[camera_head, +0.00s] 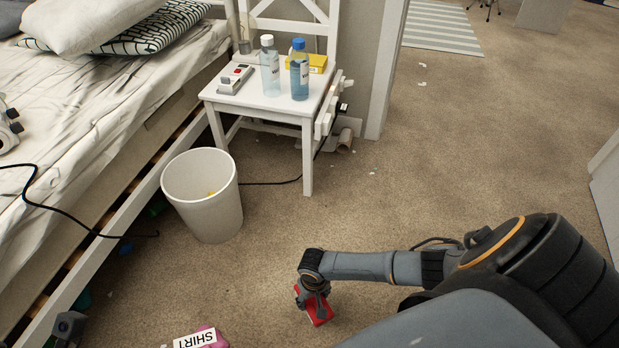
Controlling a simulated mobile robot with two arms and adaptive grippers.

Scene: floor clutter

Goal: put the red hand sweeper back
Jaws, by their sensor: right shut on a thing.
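The red hand sweeper (320,312) is a small red block low in the middle of the head view. My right gripper (314,300) points down and is shut on it. The wrist hides part of the sweeper, and I cannot tell whether it touches the carpet. My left gripper (68,326) shows only in part at the lower left corner, a dark shape beside the bed. Its fingers are not clear.
A white bin (205,222) stands by the bed (100,95). A white chair (265,103) holds two bottles, a yellow box and a small device. A cable crosses the floor. A pink item labelled SHIRT (210,338) lies in front. Carpet at right is mostly clear.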

